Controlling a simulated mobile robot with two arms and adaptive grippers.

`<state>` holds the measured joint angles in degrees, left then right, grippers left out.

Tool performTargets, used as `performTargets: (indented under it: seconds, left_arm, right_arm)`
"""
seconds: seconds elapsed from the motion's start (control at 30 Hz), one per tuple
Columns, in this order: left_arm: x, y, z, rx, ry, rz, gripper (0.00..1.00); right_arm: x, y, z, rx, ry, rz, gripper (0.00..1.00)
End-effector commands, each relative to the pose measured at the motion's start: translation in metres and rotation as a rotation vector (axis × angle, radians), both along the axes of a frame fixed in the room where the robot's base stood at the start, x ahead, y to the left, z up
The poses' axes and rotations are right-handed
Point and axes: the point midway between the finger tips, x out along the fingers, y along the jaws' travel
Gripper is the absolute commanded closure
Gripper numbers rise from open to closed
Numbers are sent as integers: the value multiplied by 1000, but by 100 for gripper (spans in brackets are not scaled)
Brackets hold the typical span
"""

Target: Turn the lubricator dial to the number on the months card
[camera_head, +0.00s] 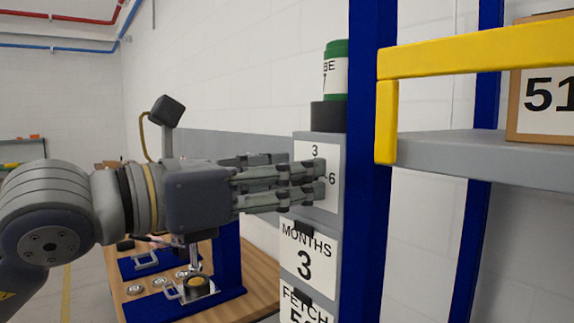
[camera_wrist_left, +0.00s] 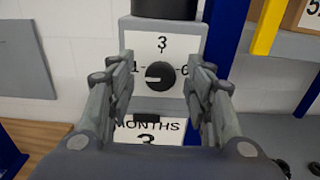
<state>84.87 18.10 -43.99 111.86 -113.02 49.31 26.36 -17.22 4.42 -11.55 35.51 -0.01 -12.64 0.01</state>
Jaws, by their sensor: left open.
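The lubricator dial (camera_wrist_left: 160,76) is a round black knob on a white plate marked 1, 3 and 6. Its pale mark points left, toward the 1. The months card (camera_head: 303,262) reads 3; it also shows below the dial in the left wrist view (camera_wrist_left: 148,132). My left gripper (camera_head: 318,183) is open in front of the dial plate. In the left wrist view its fingers (camera_wrist_left: 160,78) stand on both sides of the dial, with gaps visible. The fingers hide the dial in the head view. The green lubricator canister (camera_head: 335,85) stands above on a black collar. My right gripper is out of view.
A blue post (camera_head: 370,150) stands right beside the dial column. A grey shelf (camera_head: 470,158) with a yellow rail (camera_head: 480,50) and a box (camera_head: 545,95) is at right. A wooden table (camera_head: 255,290) with blue fixtures lies below my left arm.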

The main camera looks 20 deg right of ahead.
Motion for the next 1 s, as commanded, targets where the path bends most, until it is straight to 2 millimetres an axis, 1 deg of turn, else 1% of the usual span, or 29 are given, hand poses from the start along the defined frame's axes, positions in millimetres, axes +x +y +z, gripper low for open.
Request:
performTargets:
  seconds: [0.23, 0.27, 0.3, 0.37, 0.4, 0.43, 0.47, 0.77, 0.87, 1.0]
  left_arm:
    - [0, -1, -1, 0, 1, -1, 53]
    - [0, -1, -1, 0, 1, -1, 55]
    - [0, -1, -1, 0, 1, -1, 64]
    - [0, -1, 0, 0, 1, -1, 78]
    - [0, -1, 0, 0, 1, -1, 87]
    - [0, -1, 0, 0, 1, -1, 93]
    - [0, -1, 0, -1, 1, -1, 97]
    - [0, -1, -1, 5, -15, -1, 97]
    - [0, -1, -3, 14, -43, -1, 97]
    - [-1, -1, -4, 38, -113, -1, 97]
  right_arm:
    - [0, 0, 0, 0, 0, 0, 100]
    - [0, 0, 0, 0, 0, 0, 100]
    - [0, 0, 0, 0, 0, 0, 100]
    - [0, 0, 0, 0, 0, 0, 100]
    - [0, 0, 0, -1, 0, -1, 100]
    - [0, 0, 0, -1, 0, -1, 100]
    - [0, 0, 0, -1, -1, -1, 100]
    - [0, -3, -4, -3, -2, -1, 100]
    - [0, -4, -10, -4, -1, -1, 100]
    - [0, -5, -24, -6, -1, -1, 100]
